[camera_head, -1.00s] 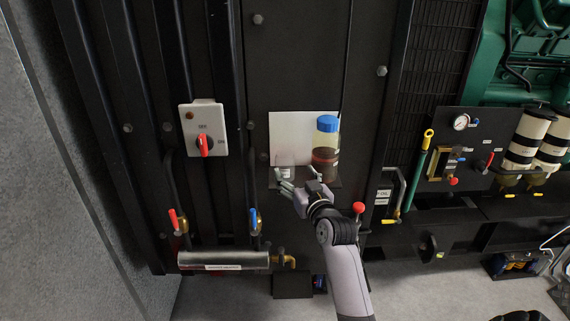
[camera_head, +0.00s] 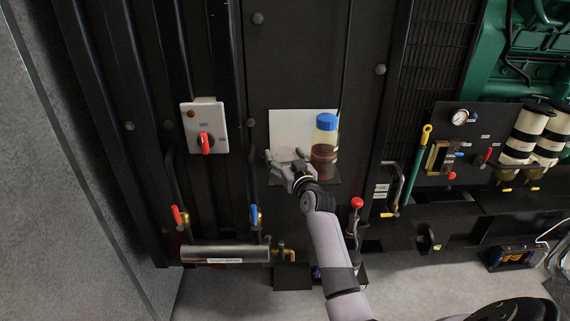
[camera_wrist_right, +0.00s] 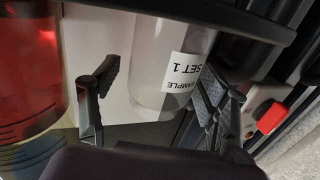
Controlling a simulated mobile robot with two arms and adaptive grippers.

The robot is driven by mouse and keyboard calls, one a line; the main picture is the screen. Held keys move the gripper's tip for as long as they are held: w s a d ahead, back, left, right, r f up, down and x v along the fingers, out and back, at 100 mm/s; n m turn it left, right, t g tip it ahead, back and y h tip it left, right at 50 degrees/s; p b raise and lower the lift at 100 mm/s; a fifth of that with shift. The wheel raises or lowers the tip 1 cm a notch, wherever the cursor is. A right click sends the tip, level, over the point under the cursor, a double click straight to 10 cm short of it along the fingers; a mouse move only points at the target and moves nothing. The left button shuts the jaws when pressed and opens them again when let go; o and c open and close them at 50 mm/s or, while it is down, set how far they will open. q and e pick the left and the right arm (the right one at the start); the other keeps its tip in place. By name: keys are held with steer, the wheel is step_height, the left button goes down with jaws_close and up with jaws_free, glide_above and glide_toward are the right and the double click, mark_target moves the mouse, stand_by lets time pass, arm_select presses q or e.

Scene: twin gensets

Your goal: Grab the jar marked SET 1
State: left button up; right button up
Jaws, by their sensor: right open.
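The jar marked SET 1 (camera_wrist_right: 165,70) is clear, with a white label reading "SAMPLE SET 1"; it appears upside down in the right wrist view. My right gripper (camera_wrist_right: 155,95) is open, with one finger on each side of the jar. Whether the fingers touch it I cannot tell. In the head view the right gripper (camera_head: 286,160) hides most of the jar, which shows faintly (camera_head: 287,154) against a white panel. My left gripper is not in view.
A blue-capped jar of red liquid (camera_head: 325,145) stands close on the right, also in the wrist view (camera_wrist_right: 28,65). A switch box with a red knob (camera_head: 204,128) is on the left. A red-topped lever (camera_head: 356,203) stands below right.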

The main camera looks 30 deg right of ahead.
steer(key=shift+c, duration=0.4)
steer(key=c, duration=1.1)
steer(key=shift+o, duration=0.2)
